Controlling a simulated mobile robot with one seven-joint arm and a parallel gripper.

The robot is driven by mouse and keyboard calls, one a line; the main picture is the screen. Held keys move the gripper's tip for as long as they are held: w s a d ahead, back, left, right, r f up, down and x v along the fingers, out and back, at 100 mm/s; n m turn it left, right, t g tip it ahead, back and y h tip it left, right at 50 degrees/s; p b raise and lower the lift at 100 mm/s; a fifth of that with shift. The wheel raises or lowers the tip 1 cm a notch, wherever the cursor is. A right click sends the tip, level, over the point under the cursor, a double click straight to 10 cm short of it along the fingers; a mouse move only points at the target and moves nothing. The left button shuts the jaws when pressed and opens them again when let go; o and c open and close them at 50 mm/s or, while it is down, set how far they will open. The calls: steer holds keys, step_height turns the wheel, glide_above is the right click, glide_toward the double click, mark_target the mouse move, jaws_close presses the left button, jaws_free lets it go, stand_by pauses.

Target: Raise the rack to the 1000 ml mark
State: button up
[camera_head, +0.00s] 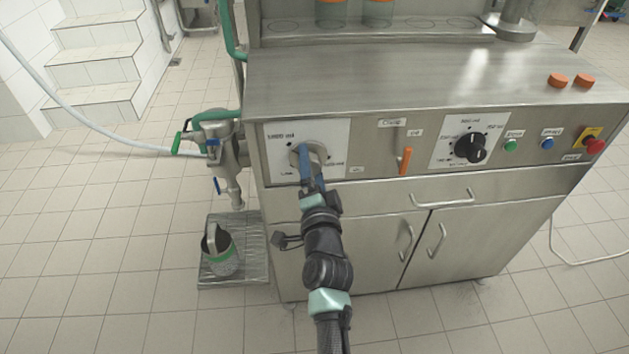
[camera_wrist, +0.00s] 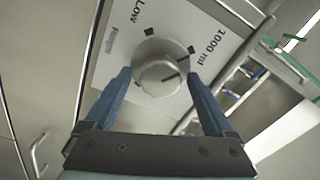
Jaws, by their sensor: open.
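A grey round knob (camera_head: 318,152) sits on a white plate (camera_head: 333,133) at the left of the machine's front. The plate has a 1000 ml label at its upper left in the head view. In the wrist view the gripper (camera_wrist: 158,78) shows no clear contact. My fingers partly hide the knob in the head view.
Right of the plate are an orange lever (camera_head: 405,161), a black dial (camera_head: 470,147), green and blue buttons, and a red stop button (camera_head: 595,147). A nozzle (camera_head: 220,150) hangs at the left above a jug (camera_head: 220,250). Orange-topped cups stand on the upper shelf.

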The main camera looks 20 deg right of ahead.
steer(key=p+v, duration=0.2)
steer(key=v, duration=1)
steer(key=shift+s, duration=0.35)
steer(key=shift+a, duration=0.1)
